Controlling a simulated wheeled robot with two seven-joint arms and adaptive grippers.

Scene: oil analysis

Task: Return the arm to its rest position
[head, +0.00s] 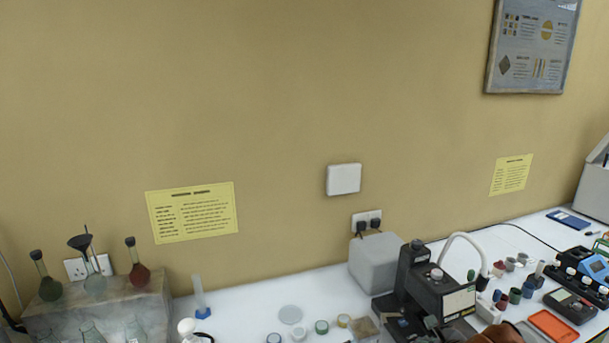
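Neither of my grippers shows in the head view, and I cannot make out either of my arms. Whether the grippers are open or shut, and whether they hold anything, is out of sight. The view takes in mostly the yellow wall and the back part of a white bench (255,302) along the bottom.
A grey stand (150,290) with flasks is at the left. A black instrument (435,290) stands beside a grey box (385,263) right of centre. Small jars, an orange tray (554,325) and blue devices (597,267) crowd the right. Bare bench lies left of the grey box.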

